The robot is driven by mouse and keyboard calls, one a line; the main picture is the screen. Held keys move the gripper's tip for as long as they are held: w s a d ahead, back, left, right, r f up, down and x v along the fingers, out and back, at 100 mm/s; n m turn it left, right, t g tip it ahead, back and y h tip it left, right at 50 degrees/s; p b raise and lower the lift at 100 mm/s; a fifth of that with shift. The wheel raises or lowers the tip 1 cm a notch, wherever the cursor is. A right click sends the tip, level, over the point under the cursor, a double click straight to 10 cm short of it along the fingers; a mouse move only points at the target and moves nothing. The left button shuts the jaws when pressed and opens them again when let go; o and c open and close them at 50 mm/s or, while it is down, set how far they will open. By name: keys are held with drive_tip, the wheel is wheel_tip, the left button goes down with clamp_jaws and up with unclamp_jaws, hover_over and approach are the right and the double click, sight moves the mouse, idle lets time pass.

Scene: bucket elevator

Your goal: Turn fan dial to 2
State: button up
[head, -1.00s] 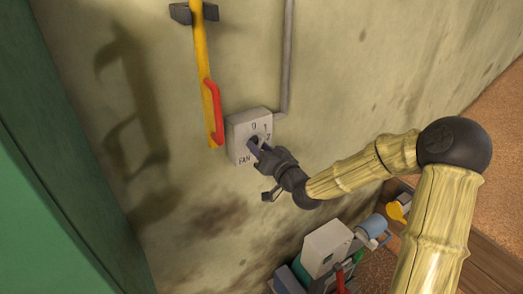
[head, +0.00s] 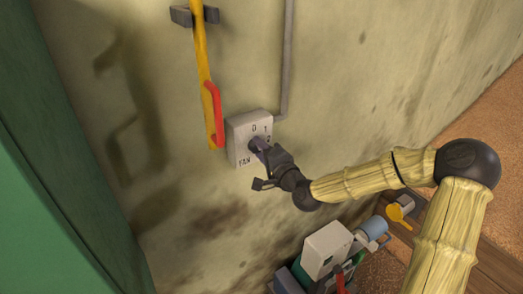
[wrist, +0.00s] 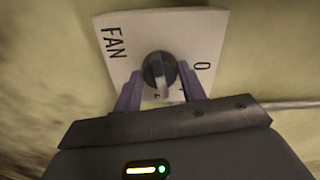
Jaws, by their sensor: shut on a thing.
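The fan control box (head: 238,140) is a pale square plate on the wall, marked FAN, 0, 1 and a partly hidden numeral on its right side. Its dial (wrist: 158,68) is a dark round knob with a lighter grey bar, seen in the wrist view. The bar points down in that picture, toward a small, partly covered mark that looks like a 2. My gripper (wrist: 160,92) is shut on the dial, one purple finger on each side; it also shows at the box in the head view (head: 258,146). The exact contact is hard to see.
A yellow bar with a red handle (head: 214,112) hangs just left of the box. A grey conduit (head: 287,60) runs up from it. Below stand a white box (head: 326,250), a blue mug (head: 373,228) and a yellow item (head: 397,212). A green panel (head: 40,180) is at left.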

drive_tip(key=shift+d+m, duration=0.1)
drive_tip(key=shift+m, duration=0.8)
drive_tip(key=o, duration=1)
drive_tip(key=shift+c, duration=0.2)
drive_tip(key=b+v, duration=1.1)
drive_tip(key=v, duration=0.6)
